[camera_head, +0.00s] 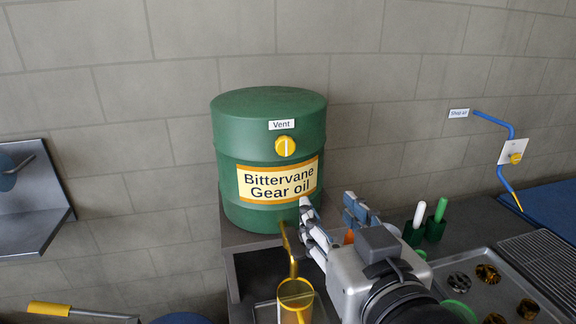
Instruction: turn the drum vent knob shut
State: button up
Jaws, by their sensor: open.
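The green drum (235,150) stands against the wall with a "Bittervane Gear oil" label. Its yellow vent knob (285,146) is on the upper front, under a white "Vent" sign (282,125). The pale bar mark on the knob looks about upright. My gripper (332,207) is open, with its two fingers apart, below and to the right of the knob. It does not appear to touch the knob, and nothing shows held in it. My gripper and arm hide part of the bench behind them.
A yellow tap (290,252) hangs at the drum's lower front, above a yellow-rimmed container (296,293). A metal tray (463,265) with parts lies at right. Green and white-handled tools (436,215) stand behind it. A blue air pipe (494,118) runs on the wall.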

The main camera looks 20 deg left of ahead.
jog(key=shift+o, duration=0.2)
jog(key=shift+s+a+r+t+y, duration=0.25)
jog(key=shift+a+r+y, duration=0.1)
jog(key=shift+a+r, duration=0.15)
jog(key=shift+s+a+r+t+y, duration=0.15)
jog(key=shift+a+r+t+y, duration=0.1)
jog(key=shift+a+r+y, duration=0.25)
send_near(286, 146)
jog(key=shift+h, duration=0.25)
jog(key=b+x, duration=0.1)
jog(key=x, duration=0.8)
jog(key=shift+a+r, duration=0.1)
jog(key=c, duration=1)
jog(key=shift+c, duration=0.2)
